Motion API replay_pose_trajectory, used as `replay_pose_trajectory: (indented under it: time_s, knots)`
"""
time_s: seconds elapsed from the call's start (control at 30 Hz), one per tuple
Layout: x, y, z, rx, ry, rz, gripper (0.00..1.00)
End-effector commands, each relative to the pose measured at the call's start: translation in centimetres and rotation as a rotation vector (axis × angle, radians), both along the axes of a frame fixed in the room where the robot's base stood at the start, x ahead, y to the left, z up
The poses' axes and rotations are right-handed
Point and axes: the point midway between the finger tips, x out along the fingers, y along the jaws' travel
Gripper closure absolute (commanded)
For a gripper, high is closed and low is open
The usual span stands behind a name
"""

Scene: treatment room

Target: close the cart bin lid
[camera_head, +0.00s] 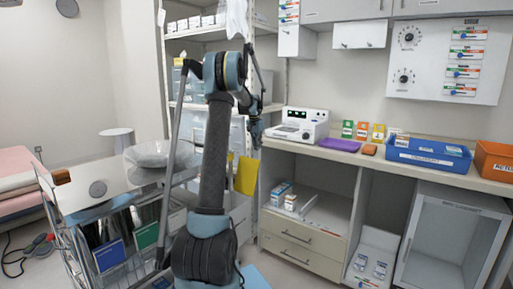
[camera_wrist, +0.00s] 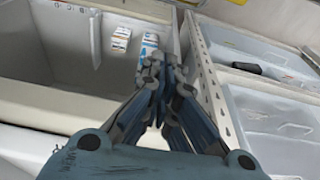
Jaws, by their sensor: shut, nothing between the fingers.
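A wire cart (camera_head: 72,250) stands at the left in the head view. A pale flat panel (camera_head: 75,195) with a grey disc lies at its top; I cannot tell whether this is the bin lid, or whether a lid stands open. My gripper (camera_head: 256,138) is at the far end of my raised arm, near the shelf rack and the counter's left end, well to the right of the cart. In the wrist view my gripper (camera_wrist: 165,72) is shut and empty. The cart is not recognisable in the wrist view.
A counter (camera_head: 380,160) with a white device (camera_head: 298,124), a purple tray (camera_head: 340,145) and a blue bin (camera_head: 428,155) runs along the right. A shelf rack (camera_head: 205,34) stands behind my arm. A pink bed (camera_head: 20,178) is at the far left.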

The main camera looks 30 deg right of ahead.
Motion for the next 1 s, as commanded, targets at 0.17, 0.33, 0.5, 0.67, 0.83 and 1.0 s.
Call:
replay_pose_trajectory:
  time_s: [0.17, 0.33, 0.5, 0.67, 0.83, 1.0]
  knots:
    - [0.3, -0.6, -3.1, 0.000, 0.000, 0.000, 1.00]
    - [0.5, -1.1, -5.5, 0.000, 0.000, 0.000, 1.00]
    - [0.4, -0.8, -6.9, 0.000, 0.000, 0.002, 1.00]
    - [-0.3, 0.8, -6.7, 0.000, 0.000, 0.003, 1.00]
    - [-0.8, 1.9, -6.5, 0.000, 0.001, 0.003, 1.00]
    - [-0.9, 2.3, -6.5, 0.000, 0.000, 0.002, 1.00]
